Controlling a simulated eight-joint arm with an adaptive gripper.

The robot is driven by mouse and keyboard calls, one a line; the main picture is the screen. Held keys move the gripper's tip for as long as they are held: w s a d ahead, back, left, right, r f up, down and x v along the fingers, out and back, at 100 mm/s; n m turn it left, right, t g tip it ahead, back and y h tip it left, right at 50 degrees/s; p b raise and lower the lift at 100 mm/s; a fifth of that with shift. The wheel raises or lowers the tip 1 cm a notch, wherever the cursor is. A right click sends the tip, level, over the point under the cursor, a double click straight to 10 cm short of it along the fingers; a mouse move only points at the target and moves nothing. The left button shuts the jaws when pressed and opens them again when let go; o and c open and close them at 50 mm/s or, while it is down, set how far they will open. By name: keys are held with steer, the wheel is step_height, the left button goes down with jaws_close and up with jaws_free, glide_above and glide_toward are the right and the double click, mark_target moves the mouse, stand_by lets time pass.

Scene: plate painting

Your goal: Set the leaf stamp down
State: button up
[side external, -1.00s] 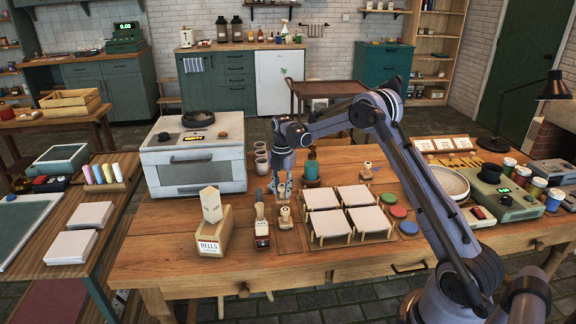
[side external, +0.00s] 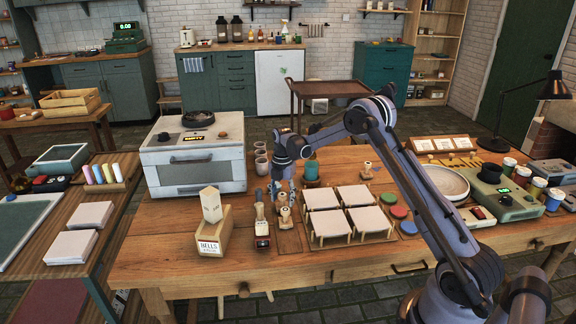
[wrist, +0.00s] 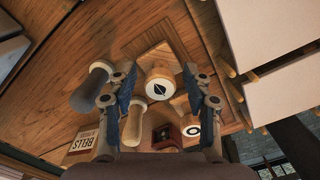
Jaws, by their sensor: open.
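The leaf stamp (wrist: 160,83) has a pale round top with a dark leaf mark. In the wrist view it is between my gripper's (wrist: 158,96) two blue-padded fingers, with a gap on each side. My gripper is open. In the side view, the gripper (side external: 281,192) is low over the table, at the left of the tile rack. The leaf stamp (side external: 283,199) shows small just below the fingers and appears upright on the wooden stamp tray (side external: 289,242). Its base is hard to make out.
Another stamp (side external: 285,219) with a ring mark stands just in front, also in the wrist view (wrist: 193,131). White tiles (side external: 326,223) on a rack are close on the right.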

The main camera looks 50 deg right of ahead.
mark_target(282, 194)
step_height(282, 194, up, 12)
steer(key=s+a+r+m+t, duration=0.2)
steer(key=s+a+r+m, duration=0.25)
steer(key=a+r, duration=0.25)
steer(key=s+a+r+m+t, duration=0.3)
steer(key=s+a+r+m, duration=0.1)
steer(key=s+a+m, duration=0.7)
steer(key=s+a+f+m+t, duration=0.1)
steer(key=s+a+f+m, duration=0.1)
steer(key=s, duration=0.2)
steer(key=s+a+f+m+t, duration=0.1)
steer(key=s+a+f+m, duration=0.1)
steer(key=s, duration=0.3)
steer(key=shift+s+m, duration=0.2)
steer(key=shift+m, duration=0.15)
stand_by(0.3)
